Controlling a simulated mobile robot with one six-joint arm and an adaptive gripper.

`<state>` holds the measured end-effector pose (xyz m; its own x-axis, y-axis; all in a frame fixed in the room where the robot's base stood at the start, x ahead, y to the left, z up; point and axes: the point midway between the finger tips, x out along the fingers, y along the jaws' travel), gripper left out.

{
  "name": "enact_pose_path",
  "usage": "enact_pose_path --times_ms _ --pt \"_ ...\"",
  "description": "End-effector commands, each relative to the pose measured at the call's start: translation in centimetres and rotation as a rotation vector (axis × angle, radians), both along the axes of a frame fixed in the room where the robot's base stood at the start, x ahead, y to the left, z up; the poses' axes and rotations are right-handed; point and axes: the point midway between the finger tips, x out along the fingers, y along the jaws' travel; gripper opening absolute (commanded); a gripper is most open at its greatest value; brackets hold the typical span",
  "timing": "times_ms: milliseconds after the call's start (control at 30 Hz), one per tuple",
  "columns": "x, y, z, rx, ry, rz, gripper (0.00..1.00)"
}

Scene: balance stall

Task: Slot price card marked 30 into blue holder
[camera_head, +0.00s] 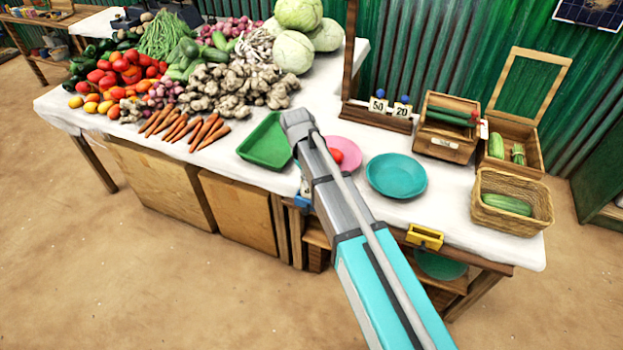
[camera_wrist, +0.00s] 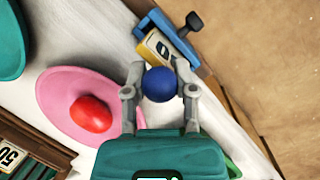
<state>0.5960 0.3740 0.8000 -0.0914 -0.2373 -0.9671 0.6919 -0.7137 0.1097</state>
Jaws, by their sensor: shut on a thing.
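My gripper (camera_wrist: 160,88) is shut on the round blue knob (camera_wrist: 159,84) of a price card (camera_wrist: 154,49). The card's pale face shows a dark figure, only partly readable, so I cannot confirm 30. The blue holder (camera_wrist: 163,19) is at the table's front edge, right beside the card in the wrist view. The card overlaps the holder there, and I cannot tell whether it sits in the slot. In the head view the blue holder (camera_head: 303,202) shows just below my gripper, which my arm mostly hides.
A pink plate (camera_head: 347,143) with a tomato and a teal plate (camera_head: 396,168) lie nearby. A green tray (camera_head: 262,149) is to the left. A yellow holder (camera_head: 425,236) is on the front edge. Cards marked 50 and 20 stand in a rack (camera_head: 376,117) behind.

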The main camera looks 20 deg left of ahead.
Motion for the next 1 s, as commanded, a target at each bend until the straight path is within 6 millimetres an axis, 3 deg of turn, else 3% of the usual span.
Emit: enact_pose_path --times_ms 700,733,900,1000 --pt "0.07 -0.08 -0.17 0.000 0.000 -0.002 0.00" --pt "0.07 -0.08 -0.17 0.000 0.000 -0.002 0.41" --pt "0.06 -0.08 -0.17 0.000 0.000 -0.002 0.73" --pt "0.06 -0.08 -0.18 0.000 0.000 -0.002 0.76"
